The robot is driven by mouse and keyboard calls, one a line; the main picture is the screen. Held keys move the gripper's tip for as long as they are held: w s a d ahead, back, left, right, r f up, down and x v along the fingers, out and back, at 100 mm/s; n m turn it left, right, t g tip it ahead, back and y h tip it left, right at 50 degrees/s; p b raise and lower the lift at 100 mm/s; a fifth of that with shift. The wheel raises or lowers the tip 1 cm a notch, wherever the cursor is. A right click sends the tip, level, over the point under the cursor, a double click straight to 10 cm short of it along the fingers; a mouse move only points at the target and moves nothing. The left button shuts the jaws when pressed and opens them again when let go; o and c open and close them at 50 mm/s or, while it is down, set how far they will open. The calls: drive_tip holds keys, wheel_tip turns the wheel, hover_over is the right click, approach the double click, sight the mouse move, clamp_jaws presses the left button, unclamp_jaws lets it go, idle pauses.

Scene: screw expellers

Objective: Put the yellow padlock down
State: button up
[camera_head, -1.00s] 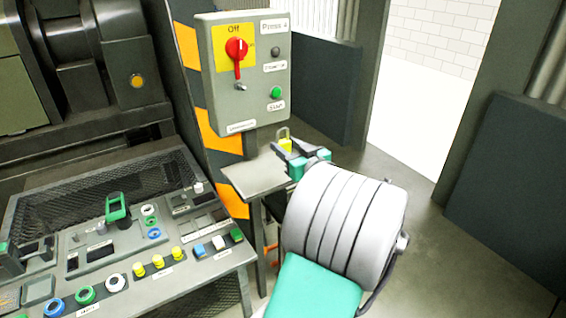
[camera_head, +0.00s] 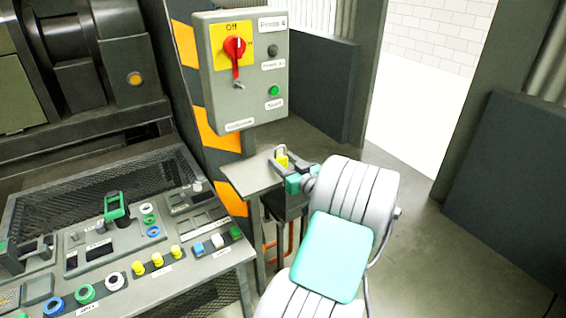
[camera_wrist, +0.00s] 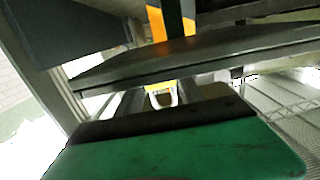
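The yellow padlock (camera_head: 282,161) is upright, its metal shackle on top, at the right part of the small grey shelf (camera_head: 240,181) under the control box. My gripper (camera_head: 284,165) reaches in from the right with its dark fingers on either side of the padlock, shut on it. In the wrist view the padlock (camera_wrist: 161,87) shows yellow between the two fingers, close to the shelf's edge (camera_wrist: 190,62). I cannot tell whether the padlock's base touches the shelf, as the fingers hide its lower part.
The grey control box (camera_head: 245,105) with a red switch (camera_head: 235,50) stands above the shelf, on a post. A console (camera_head: 180,285) with several buttons lies to the left. The shelf's left part is bare. Open floor (camera_head: 425,240) is to the right.

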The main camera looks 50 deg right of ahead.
drive_tip(key=o, duration=0.3)
drive_tip(key=shift+o, duration=0.2)
drive_tip(key=shift+r+p, duration=0.25)
drive_tip(key=shift+p, duration=0.05)
drive_tip(key=b+v, duration=0.2)
drive_tip(key=v, duration=1)
drive_tip(key=shift+f, duration=0.1)
